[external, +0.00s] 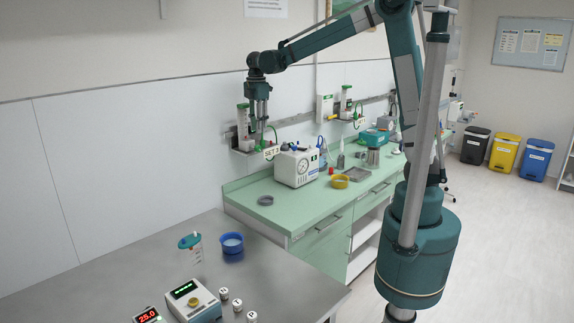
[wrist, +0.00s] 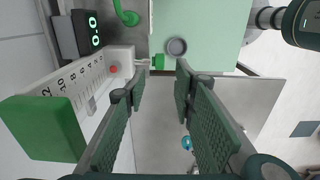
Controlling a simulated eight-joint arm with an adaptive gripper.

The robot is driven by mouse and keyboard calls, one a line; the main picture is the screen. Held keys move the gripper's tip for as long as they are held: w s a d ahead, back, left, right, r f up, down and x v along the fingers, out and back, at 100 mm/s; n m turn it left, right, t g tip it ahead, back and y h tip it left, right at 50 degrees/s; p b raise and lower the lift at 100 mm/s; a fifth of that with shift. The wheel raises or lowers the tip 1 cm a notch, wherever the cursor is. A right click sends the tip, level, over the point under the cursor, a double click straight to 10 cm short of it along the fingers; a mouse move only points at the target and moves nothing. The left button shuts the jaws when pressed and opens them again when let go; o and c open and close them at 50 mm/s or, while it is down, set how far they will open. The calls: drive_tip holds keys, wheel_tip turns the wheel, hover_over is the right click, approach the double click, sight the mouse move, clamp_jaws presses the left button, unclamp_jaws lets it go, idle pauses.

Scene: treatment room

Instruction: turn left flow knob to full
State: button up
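The left flow meter (external: 243,118) is mounted on the wall rail at the left, above a small shelf with the label SET 3 (external: 271,153). In the wrist view its numbered scale (wrist: 80,85) runs from a big green cap (wrist: 42,128) to a white block with a red spot (wrist: 117,62). A small green fitting (wrist: 158,62) sticks out beside that block; I cannot tell which part is the flow knob. A dark display (wrist: 92,28) reads zeros. My gripper (external: 262,120) points down just in front of the meter. In the wrist view my gripper (wrist: 162,78) is open and empty, beside the scale.
A second meter set (external: 347,105) stands farther right on the rail. A metal table (external: 130,265) fills the front left.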

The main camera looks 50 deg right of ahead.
sight(257, 148)
drive_tip(key=shift+f, duration=0.95)
drive_tip(key=shift+f, duration=0.1)
drive_tip(key=shift+f, duration=3.8)
drive_tip(key=c, duration=0.8)
